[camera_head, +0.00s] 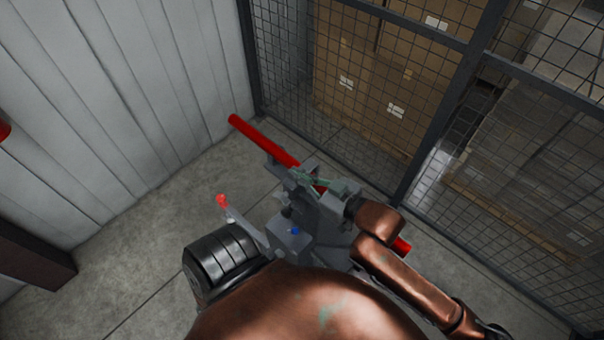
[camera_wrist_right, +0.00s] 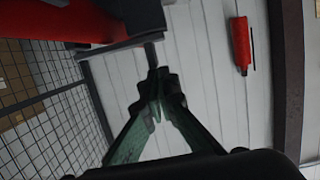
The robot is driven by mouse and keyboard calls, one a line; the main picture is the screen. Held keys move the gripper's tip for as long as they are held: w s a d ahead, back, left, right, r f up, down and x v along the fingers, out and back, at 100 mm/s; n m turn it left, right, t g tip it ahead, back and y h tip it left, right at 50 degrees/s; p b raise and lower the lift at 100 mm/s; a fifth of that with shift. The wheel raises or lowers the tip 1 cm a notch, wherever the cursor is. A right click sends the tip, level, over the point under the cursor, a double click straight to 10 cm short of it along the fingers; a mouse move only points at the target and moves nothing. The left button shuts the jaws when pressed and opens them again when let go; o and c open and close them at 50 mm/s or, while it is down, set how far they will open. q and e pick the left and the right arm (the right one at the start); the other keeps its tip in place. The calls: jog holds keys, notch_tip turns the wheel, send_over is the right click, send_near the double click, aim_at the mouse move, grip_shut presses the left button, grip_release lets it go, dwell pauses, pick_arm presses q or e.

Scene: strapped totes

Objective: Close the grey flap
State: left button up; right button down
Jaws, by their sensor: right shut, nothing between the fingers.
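A grey machine (camera_head: 290,240) with a long red bar (camera_head: 262,138) stands in the middle of the head view. Grey plates sit on its top by the bar; I cannot tell for certain which one is the grey flap. My right gripper (camera_head: 299,175) is over these plates, shut and empty. In the right wrist view its green fingers (camera_wrist_right: 155,82) meet at the tips, just below a dark grey plate edge (camera_wrist_right: 130,42) beside the red bar (camera_wrist_right: 55,22). I cannot tell whether they touch. My left gripper is not in view.
A red-knobbed lever (camera_head: 222,201) and a blue button (camera_head: 295,230) are on the machine. A mesh fence (camera_head: 290,70) with boxes behind stands at the back right. A pale panelled wall (camera_head: 100,100) is at left. A red cylinder (camera_wrist_right: 241,45) hangs on the wall.

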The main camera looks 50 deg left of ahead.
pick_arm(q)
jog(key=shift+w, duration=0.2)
pick_arm(e)
notch_tip(320, 180, up, 5)
jog(key=p, duration=0.4)
pick_arm(q)
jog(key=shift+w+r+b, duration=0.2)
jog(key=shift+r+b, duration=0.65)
jog(key=shift+b, duration=0.35)
pick_arm(e)
jog(key=f+v, duration=0.1)
jog(key=v, duration=0.8)
jog(key=shift+w+d, duration=0.15)
jog(key=shift+d, duration=0.35)
jog(key=shift+r, duration=0.1)
